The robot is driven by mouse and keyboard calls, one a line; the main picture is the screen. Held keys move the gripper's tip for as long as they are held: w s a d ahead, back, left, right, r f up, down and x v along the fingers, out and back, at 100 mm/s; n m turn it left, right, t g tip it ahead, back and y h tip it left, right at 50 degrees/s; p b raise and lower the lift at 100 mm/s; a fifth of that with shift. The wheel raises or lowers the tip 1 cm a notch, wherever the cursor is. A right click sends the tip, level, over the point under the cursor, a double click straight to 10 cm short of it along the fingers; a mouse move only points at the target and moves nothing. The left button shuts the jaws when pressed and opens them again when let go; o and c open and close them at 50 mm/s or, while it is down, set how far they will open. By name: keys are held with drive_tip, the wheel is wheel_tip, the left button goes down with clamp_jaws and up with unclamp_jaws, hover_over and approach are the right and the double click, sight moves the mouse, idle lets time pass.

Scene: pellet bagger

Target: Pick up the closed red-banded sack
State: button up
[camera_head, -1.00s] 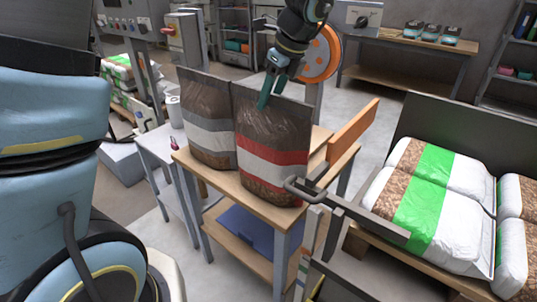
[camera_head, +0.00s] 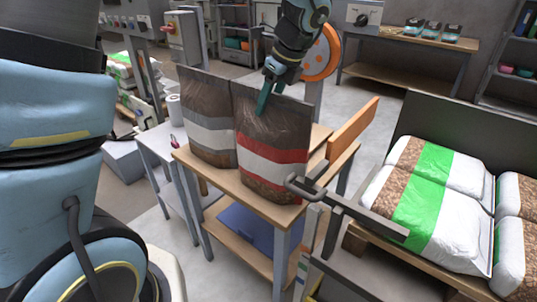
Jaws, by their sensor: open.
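The red-banded sack (camera_head: 272,152) stands upright on a small wooden-topped table (camera_head: 222,190). It is brown with a white band and a red band, and its flat top edge looks closed. A similar sack with white and grey bands (camera_head: 207,122) stands just left of it. My gripper (camera_head: 264,102) points down at the top edge of the red-banded sack, left of its middle. Its teal fingers overlap the upper front of the sack in the picture. The fingers are open, seen nearly edge-on, and I cannot tell whether they straddle the edge or touch it.
An orange board (camera_head: 352,130) stands at the table's right edge. A grey bar with a rounded end (camera_head: 345,207) reaches near the sack's lower right. Green-banded sacks (camera_head: 425,200) lie on a pallet at right. A blue item (camera_head: 247,226) lies on the lower shelf.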

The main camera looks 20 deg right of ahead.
clamp_jaws()
idle(0.3)
idle(1.1)
